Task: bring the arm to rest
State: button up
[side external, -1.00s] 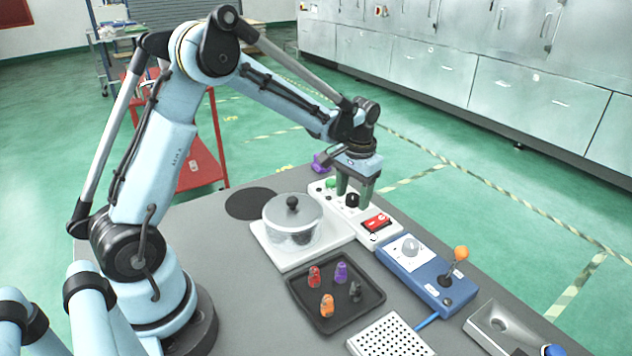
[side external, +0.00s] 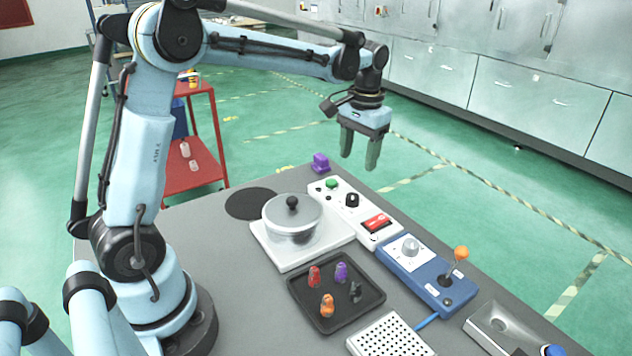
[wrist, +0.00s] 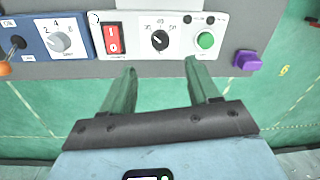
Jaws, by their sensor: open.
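My gripper (side external: 360,148) is open and empty, raised in the air over the far edge of the table in the side external view. The panel has a green button (wrist: 205,40), a black knob (wrist: 160,40) and a red rocker switch (wrist: 112,39).
A lidded glass pot (side external: 291,222) stands on a white plate. A black tray (side external: 310,318) holds several small castings. A blue box (side external: 425,275) with a dial and an orange-topped joystick is at right. A purple block (side external: 320,162) sits at the table's far edge. The air around my gripper is clear.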

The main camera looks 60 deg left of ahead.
jog(key=shift+r, duration=0.8)
jog(key=shift+d, duration=0.1)
jog(key=s+d+m+t, duration=0.1)
jog(key=s+d+t, duration=0.2)
jog(key=s, duration=0.4)
jog(key=s+d+f+m+t, duration=0.1)
jog(key=s+d+t, duration=0.3)
jog(key=s, duration=0.4)
jog(key=shift+d+f+h, duration=0.3)
jog(key=shift+d, duration=0.2)
